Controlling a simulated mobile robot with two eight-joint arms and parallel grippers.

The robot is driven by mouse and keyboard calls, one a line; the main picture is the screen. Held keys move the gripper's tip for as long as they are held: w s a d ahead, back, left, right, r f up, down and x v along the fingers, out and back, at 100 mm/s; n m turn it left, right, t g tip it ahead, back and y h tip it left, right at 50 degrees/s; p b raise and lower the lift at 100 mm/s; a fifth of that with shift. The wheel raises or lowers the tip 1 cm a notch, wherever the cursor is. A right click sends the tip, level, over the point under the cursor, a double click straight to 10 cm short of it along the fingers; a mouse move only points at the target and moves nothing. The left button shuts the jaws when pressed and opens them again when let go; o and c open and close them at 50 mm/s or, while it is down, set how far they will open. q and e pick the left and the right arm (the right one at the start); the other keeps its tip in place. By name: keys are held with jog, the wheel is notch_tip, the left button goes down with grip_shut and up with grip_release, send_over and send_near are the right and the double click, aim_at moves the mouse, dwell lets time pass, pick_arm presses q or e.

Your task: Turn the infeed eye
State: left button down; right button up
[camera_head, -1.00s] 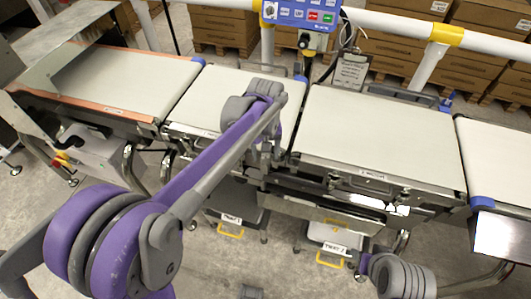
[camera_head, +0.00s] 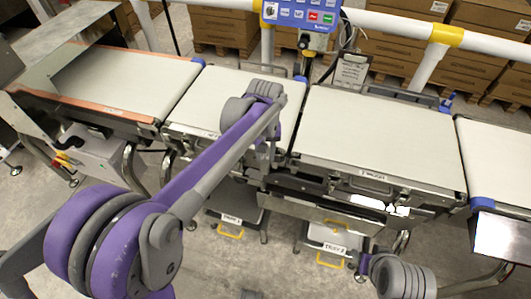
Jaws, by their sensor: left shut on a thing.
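My left arm reaches in from the lower left, and its wrist hangs over the gap between the second and third belts. My left gripper (camera_head: 259,168) points down at the front edge of this gap. It is shut on a small part there, apparently the infeed eye. The fingers and the conveyor frame hide most of that part, so I cannot make out its shape or which way it faces.
The second belt (camera_head: 222,92) and the wide weigh belt (camera_head: 380,135) are bare. A blue control panel (camera_head: 302,14) stands behind them. Trays with yellow handles (camera_head: 231,234) sit below. Cartons on pallets stand behind the white rail (camera_head: 395,27).

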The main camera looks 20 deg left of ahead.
pick_arm(q)
jog(key=m, duration=0.3)
jog(key=shift+a+m, duration=0.2)
jog(key=shift+m, duration=0.1)
jog(key=c, duration=0.6)
grip_release()
jog(key=shift+o, duration=0.2)
notch_tip(320, 180, up, 11)
jog(key=shift+f+p, duration=0.1)
jog(key=shift+p, duration=0.4)
jog(key=s+a+f+t+p, duration=0.1)
jog(key=s+f, duration=0.3)
jog(key=s, duration=0.6)
jog(key=s+a+f+t+p, duration=0.2)
jog(key=s+a+f+t, duration=0.1)
jog(key=s, duration=0.7)
jog(key=shift+s+f+t, duration=0.2)
jog(key=shift+f+t, duration=0.25)
jog(key=shift+t, duration=0.25)
